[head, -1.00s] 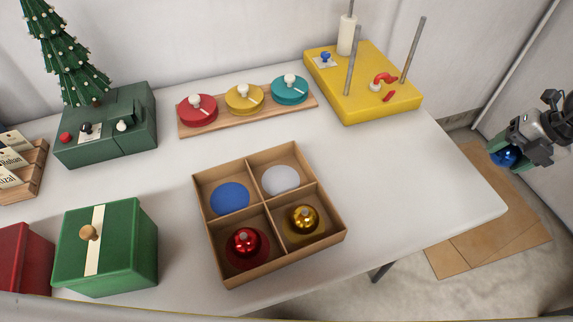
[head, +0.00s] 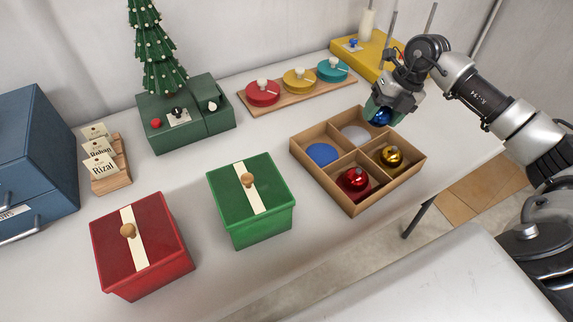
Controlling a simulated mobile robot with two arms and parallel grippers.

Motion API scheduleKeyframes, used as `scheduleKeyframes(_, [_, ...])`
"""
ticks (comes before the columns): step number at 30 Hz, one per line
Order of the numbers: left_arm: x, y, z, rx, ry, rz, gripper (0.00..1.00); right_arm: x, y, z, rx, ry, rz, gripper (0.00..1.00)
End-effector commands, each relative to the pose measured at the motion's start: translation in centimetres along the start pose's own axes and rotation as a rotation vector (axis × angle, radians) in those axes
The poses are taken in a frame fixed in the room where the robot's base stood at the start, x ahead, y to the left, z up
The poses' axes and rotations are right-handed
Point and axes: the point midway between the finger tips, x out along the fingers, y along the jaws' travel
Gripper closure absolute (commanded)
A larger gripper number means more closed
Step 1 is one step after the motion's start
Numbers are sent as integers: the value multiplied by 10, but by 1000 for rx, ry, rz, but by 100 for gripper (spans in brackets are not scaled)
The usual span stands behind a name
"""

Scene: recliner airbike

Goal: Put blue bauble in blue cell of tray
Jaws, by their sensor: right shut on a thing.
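The tray (head: 358,206) is a brown box with four cells on the white table. Its blue cell (head: 321,154) is the left one and is empty. The far cell has a white-grey disc (head: 355,134) and is empty. A red bauble (head: 355,179) sits in the near cell and a gold bauble (head: 391,156) in the right cell. My right gripper (head: 378,112) is shut on the blue bauble (head: 381,117), above the far right edge of the tray. The gripper partly hides the bauble. My left gripper is out of view.
A green box (head: 249,215) and a red box (head: 142,248) with knobbed lids stand left of the tray. Behind it are a board with three coloured discs (head: 298,81) and a yellow block (head: 367,58) with rods. A small tree (head: 160,55) stands further left.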

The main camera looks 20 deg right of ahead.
Motion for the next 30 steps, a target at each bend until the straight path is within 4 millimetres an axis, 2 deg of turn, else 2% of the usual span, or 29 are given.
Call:
scheduleKeyframes(5, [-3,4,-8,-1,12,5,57,14,14,0,-6,4,4,64])
scheduleKeyframes(11, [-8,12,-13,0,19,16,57,55,49,2,-6,4,7,64])
scheduleKeyframes(18, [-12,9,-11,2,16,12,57,94,81,5,-4,2,3,64])
scheduleKeyframes(23, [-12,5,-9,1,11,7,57,104,88,5,-2,0,0,64])
scheduleKeyframes(26, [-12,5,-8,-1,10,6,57,112,86,5,-1,2,1,64])
scheduleKeyframes(30, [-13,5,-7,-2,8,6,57,132,78,4,0,3,1,64])
